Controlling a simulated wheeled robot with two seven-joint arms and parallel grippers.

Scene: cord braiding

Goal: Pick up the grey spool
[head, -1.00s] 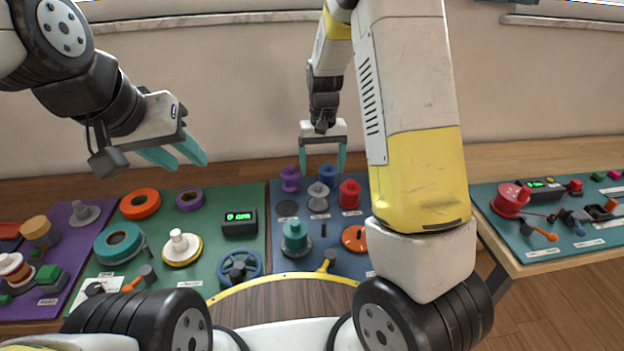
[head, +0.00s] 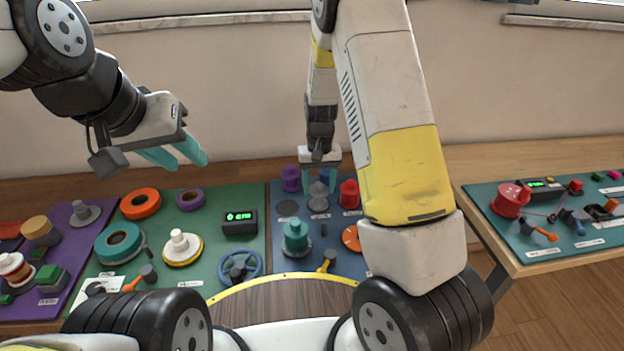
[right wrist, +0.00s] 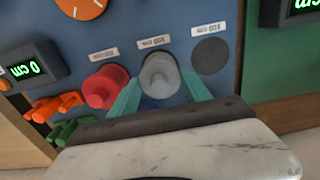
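The grey spool (head: 318,196) stands upright on the blue mat (head: 300,262) in the head view, and it also shows in the right wrist view (right wrist: 160,74). My right gripper (head: 321,187) is open, lowered over the spool. In the right wrist view, its teal fingers lie on either side of the spool, with gaps visible. I cannot tell whether either finger touches it. My left gripper (head: 190,164) is open and empty, raised above the green mat (head: 205,215).
A red spool (head: 349,193) and a purple spool (head: 290,179) stand close on either side. A blue spool (right wrist: 152,103) is partly hidden by my right gripper. A teal spool (head: 295,237) stands in front. A flat dark disc (head: 288,208) lies left of the grey spool.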

